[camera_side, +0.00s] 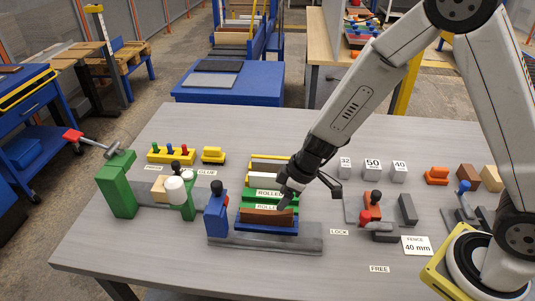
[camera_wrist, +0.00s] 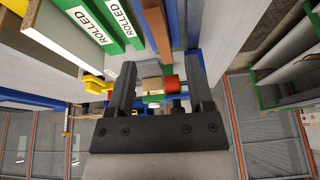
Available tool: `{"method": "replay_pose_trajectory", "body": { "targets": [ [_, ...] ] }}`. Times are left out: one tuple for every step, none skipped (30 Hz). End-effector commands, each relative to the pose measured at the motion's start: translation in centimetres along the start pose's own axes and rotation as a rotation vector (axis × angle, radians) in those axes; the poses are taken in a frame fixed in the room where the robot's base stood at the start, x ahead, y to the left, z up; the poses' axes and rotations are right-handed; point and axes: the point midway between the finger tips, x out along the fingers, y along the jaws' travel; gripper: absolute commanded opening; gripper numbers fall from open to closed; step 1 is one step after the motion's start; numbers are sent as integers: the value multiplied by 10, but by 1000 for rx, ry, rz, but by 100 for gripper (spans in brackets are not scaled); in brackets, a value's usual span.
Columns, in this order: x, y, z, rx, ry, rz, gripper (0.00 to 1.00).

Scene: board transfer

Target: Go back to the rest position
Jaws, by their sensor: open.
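My gripper (camera_side: 284,196) is at the middle of the table, close above a brown board (camera_side: 262,216) in the side view. In the wrist view my gripper (camera_wrist: 161,68) has its two dark fingers apart, with no board between them. The brown board stands on edge in a blue holder (camera_side: 268,229) on a grey base. Whether a finger touches the board cannot be told. Green boards (camera_side: 256,195) labelled "ROLLED" stand behind it and also show in the wrist view (camera_wrist: 95,22).
A blue clamp (camera_side: 217,215) stands left of the brown board. A green vise (camera_side: 118,190) and a white-topped bottle (camera_side: 176,190) are farther left. Number blocks (camera_side: 372,170), a red-and-grey fence stop (camera_side: 370,208) and a "40 mm" sign (camera_side: 416,246) are at right. The front table area is clear.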

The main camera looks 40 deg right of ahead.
Motion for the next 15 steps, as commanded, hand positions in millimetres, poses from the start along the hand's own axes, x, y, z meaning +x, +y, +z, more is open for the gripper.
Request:
{"method": "replay_pose_trajectory", "body": {
  "targets": [
    [-7, 0, 3, 21, -3, 2, 67],
    [-11, 0, 4, 36, -5, 3, 67],
    [-16, 0, 7, 57, -10, 4, 67],
    [-20, 0, 9, 74, -14, 5, 67],
    [-25, 0, 11, 90, -17, 7, 67],
    [-30, -1, 15, 113, -24, 9, 67],
    [-35, 0, 17, 130, -27, 12, 67],
    [-39, 0, 20, 149, -32, 15, 67],
    [-45, -1, 24, 172, -38, 19, 67],
    [-49, -1, 26, 190, -42, 23, 67],
    [-53, -1, 29, 207, -47, 27, 67],
    [-58, -2, 33, 232, -53, 32, 67],
    [-62, -2, 36, 250, -57, 37, 67],
    [-66, -2, 40, 268, -63, 41, 67],
    [-71, -2, 44, 293, -69, 48, 67]
  ]
}}
